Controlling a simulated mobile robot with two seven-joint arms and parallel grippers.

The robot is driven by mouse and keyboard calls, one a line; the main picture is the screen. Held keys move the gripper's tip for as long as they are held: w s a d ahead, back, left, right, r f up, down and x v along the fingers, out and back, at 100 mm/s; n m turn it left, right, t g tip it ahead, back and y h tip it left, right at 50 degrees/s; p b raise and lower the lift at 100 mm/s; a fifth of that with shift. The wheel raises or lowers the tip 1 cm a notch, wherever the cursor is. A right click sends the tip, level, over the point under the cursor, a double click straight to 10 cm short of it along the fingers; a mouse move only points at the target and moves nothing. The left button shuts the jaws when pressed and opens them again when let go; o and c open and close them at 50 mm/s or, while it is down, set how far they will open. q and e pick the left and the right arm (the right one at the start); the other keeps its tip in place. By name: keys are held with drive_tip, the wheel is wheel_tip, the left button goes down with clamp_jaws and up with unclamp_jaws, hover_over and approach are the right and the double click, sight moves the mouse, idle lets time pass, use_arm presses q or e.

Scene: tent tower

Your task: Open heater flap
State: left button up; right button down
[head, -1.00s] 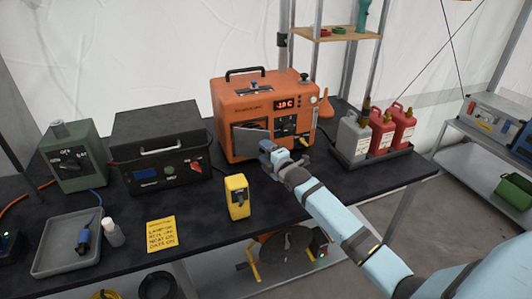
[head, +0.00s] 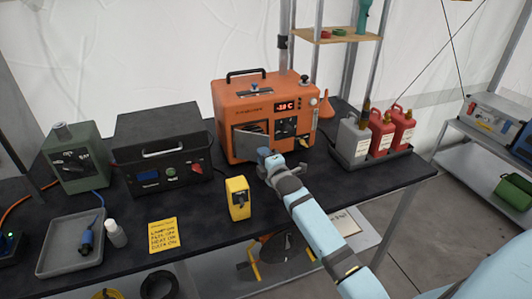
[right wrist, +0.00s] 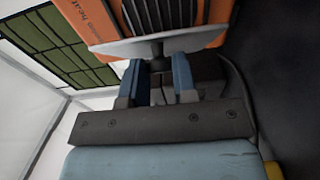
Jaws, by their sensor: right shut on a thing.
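The orange heater (head: 290,98) stands at the back middle of the black table, its display lit red. Its grey flap (head: 247,137) is at the lower left of the front and stands partly swung out at an angle. My right gripper (head: 268,158) is at the flap's right edge. In the right wrist view, the blue fingers of my right gripper (right wrist: 159,82) are shut on a dark knob (right wrist: 157,62) of the flap, whose grey plate (right wrist: 190,43) is seen nearly edge-on. A louvred grille shows behind the plate. My left gripper is out of view.
A yellow device (head: 238,198) stands on the table in front of the heater, left of my right gripper. A black box (head: 168,172) is to the left. A grey can (head: 352,141) and red cans stand in a tray on the right.

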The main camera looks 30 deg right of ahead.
drive_tip(key=shift+s+a+r+m+h, duration=0.1)
drive_tip(key=shift+a+m+h, duration=0.35)
drive_tip(key=shift+h, duration=0.15)
drive_tip(key=shift+s+a+r+m+h, duration=0.1)
drive_tip(key=shift+a+m+h, duration=0.3)
drive_tip(key=shift+h, duration=0.2)
drive_tip(key=shift+f, duration=0.1)
drive_tip(key=c, duration=0.9)
unclamp_jaws()
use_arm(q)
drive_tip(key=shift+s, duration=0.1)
use_arm(e)
drive_tip(key=shift+s+f, duration=0.1)
